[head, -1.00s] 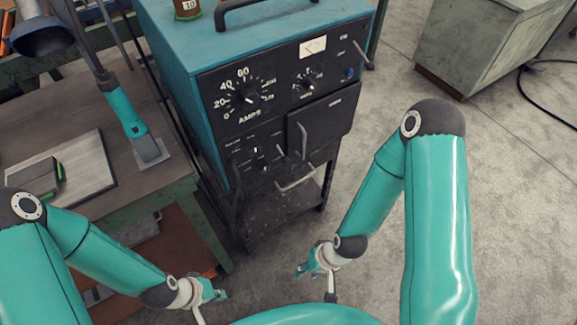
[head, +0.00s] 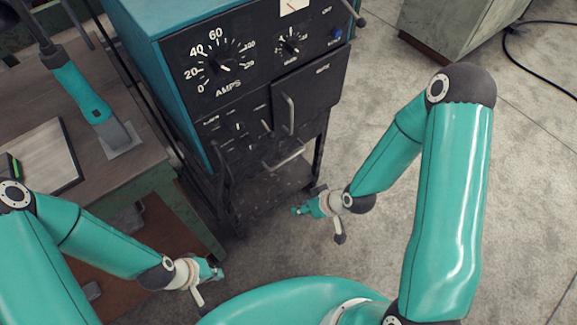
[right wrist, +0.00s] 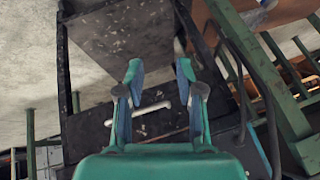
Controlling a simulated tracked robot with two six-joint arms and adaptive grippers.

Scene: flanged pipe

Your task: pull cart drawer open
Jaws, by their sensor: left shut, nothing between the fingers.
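The cart under the welding machine has a black drawer front with a pale horizontal bar handle (head: 283,161), below the dial panel. My right gripper (head: 302,210) is below and slightly right of this handle in the head view, apart from it. In the right wrist view its two fingers (right wrist: 160,80) are spread and empty. A pale bar (right wrist: 150,108), apparently the handle, shows behind and between them; contact is not visible. My left gripper (head: 217,274) is shut and empty, low in the head view, left of the cart.
The blue and black welding machine (head: 225,70) sits on the cart, with an upright door handle (head: 289,115) on its front. A workbench (head: 110,185) stands close on the left. A grey cabinet (head: 450,25) is at the back right. The floor (head: 535,170) on the right is clear.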

